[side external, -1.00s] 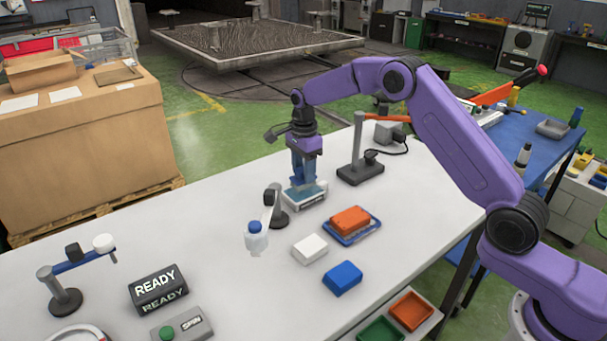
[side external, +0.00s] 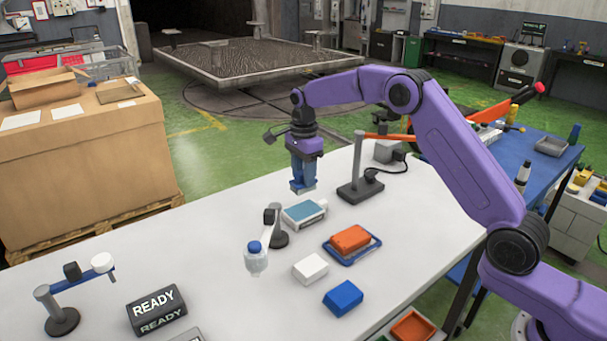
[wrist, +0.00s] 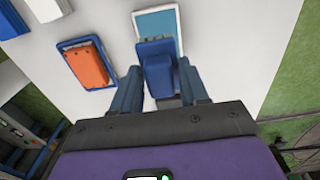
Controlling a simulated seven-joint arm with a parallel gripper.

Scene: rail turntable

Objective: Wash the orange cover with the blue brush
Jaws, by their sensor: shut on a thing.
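My gripper (side external: 302,178) is shut on the blue brush (wrist: 158,68), seen between the two fingers in the wrist view; in the side view it points down above the table. The orange cover (side external: 351,238) lies on a blue-rimmed tray (side external: 341,256), to the right of and nearer than my gripper. In the wrist view the orange cover (wrist: 87,66) is left of the brush. A shallow white-rimmed tray with a blue-teal inside (side external: 304,213) sits just in front of my gripper; the brush partly hides it in the wrist view. The bristles are not clearly visible.
A white block (side external: 310,267) and a blue block (side external: 343,298) lie in front of the orange cover. A bottle (side external: 255,258) hangs at a small stand. A taller dark stand (side external: 359,180) rises right of my gripper. A READY sign (side external: 157,308) stands front left.

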